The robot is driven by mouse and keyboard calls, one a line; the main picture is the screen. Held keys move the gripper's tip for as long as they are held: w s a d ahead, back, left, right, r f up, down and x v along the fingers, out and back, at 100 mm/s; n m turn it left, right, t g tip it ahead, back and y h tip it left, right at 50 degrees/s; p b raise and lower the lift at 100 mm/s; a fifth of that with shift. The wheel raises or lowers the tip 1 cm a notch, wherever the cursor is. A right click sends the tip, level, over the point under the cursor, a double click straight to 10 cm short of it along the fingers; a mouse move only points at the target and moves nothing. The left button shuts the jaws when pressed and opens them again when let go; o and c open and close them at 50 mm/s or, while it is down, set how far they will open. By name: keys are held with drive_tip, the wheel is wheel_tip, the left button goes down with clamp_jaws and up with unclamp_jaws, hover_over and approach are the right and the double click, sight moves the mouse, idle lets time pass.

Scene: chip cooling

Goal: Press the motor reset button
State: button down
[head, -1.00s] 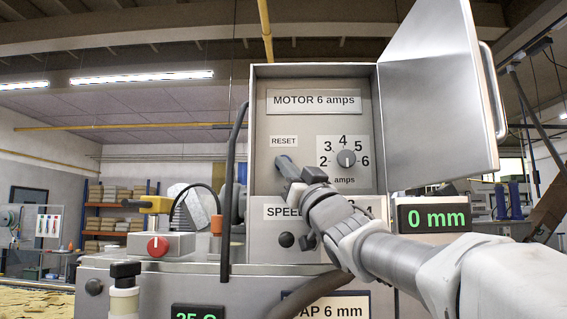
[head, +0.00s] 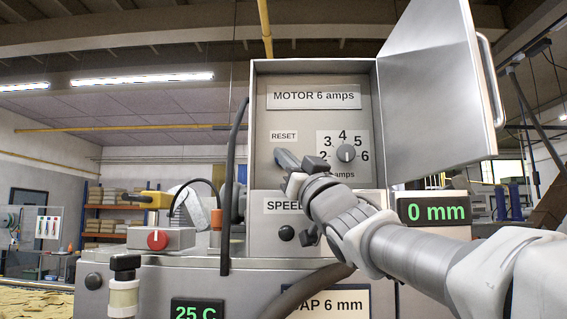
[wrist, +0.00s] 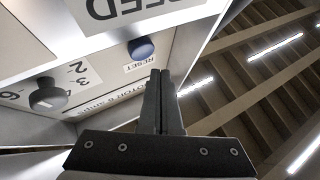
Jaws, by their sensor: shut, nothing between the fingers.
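The blue reset button (wrist: 141,48) shows in the wrist view beside its RESET label (wrist: 140,66). In the head view I cannot tell the button apart from the fingertips in front of it, below the RESET label (head: 284,136). My gripper (head: 283,154) is shut and empty, in front of the panel just below that label. In the wrist view the shut fingers (wrist: 160,73) point towards the panel, with their tips a little to the right of and below the button. Whether they touch anything is unclear.
The amps dial (head: 346,153) is right of the fingertips. The open metal door (head: 432,90) stands to the right of the motor box. A black knob (head: 286,233) is below, on the speed panel (head: 272,223). A box with a red knob (head: 157,240) is at left.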

drive_tip(key=s+b, duration=0.1)
drive_tip(key=s, duration=0.2)
drive_tip(key=shift+s+a, duration=0.1)
drive_tip(key=shift+s, duration=0.2)
idle(0.7)
